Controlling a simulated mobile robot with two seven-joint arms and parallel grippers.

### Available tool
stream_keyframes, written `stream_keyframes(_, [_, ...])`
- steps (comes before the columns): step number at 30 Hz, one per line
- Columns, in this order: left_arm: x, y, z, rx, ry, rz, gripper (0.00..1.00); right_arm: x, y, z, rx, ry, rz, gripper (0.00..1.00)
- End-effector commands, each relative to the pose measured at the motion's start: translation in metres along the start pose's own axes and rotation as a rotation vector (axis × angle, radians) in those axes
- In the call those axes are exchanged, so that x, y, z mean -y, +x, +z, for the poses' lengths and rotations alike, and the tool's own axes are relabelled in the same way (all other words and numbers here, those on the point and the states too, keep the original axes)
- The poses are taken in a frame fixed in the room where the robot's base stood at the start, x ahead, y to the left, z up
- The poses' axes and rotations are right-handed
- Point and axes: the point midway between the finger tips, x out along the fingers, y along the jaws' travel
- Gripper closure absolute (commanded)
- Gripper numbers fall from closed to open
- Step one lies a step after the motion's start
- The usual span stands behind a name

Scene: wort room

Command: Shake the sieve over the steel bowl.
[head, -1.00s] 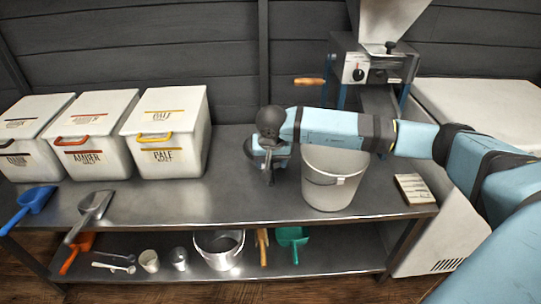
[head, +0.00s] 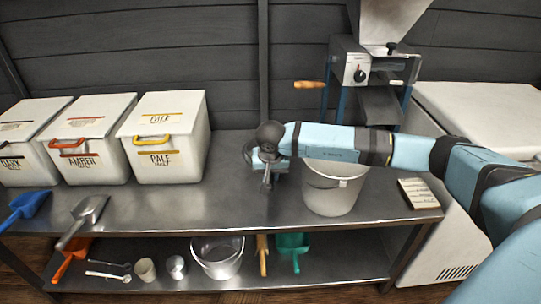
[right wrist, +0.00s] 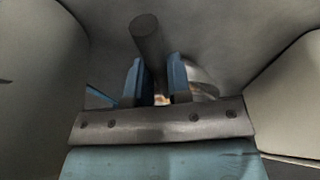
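My right gripper (head: 267,180) hangs fingers down over the steel bench, left of the white bucket. In the right wrist view its two blue fingers (right wrist: 155,82) close on both sides of a dark round handle (right wrist: 147,42), which looks like the sieve's. In the head view a grey round edge (head: 248,153) shows just behind and left of my gripper. I cannot tell whether it is the sieve or the steel bowl, as my wrist hides most of it. A shiny curved surface (right wrist: 200,80) shows beyond the right finger. My left gripper is not in view.
A white bucket (head: 331,192) stands close right of my gripper, under my forearm. White bins (head: 172,165) stand at the left, with scoops (head: 88,212) in front. A mill (head: 362,72) stands behind. The front middle bench is clear.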

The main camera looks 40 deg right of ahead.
Motion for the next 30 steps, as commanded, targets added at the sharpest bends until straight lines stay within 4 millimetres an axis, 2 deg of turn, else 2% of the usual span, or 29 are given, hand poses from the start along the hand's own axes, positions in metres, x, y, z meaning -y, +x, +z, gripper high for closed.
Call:
stream_keyframes(8, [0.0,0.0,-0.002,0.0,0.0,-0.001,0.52,0.0,-0.003,-0.001,-0.001,0.0,-0.001,1.0])
stream_keyframes(30, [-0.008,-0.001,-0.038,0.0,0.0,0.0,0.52,0.0,-0.058,-0.015,-0.001,0.0,-0.001,1.0])
